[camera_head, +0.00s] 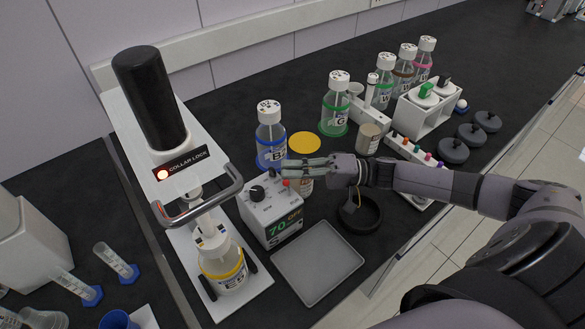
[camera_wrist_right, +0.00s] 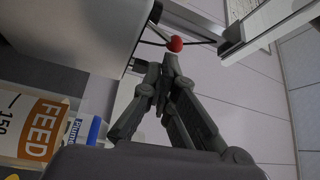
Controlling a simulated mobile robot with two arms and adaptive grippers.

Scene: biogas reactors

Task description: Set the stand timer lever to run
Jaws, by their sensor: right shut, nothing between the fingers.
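The timer box (camera_head: 272,222), white with a green 70 on its front, sits beside the stand. A black knob (camera_head: 257,193) is on its top. The lever's red tip (camera_head: 285,182) shows at the box's far right edge, just below my right fingers. In the right wrist view the red ball tip (camera_wrist_right: 174,44) sits on a thin dark rod, just past my fingertips. My right gripper (camera_head: 287,167) is shut and empty; it also shows in the wrist view (camera_wrist_right: 168,62). Whether it touches the lever I cannot tell. My left gripper is out of view.
The stand (camera_head: 235,278) with a black cylinder and collar handle (camera_head: 205,205) is left of the box. A blue-ringed bottle (camera_head: 270,138) stands behind. A FEED bottle (camera_wrist_right: 38,130) is close to my right gripper. A grey tray (camera_head: 318,264) lies in front.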

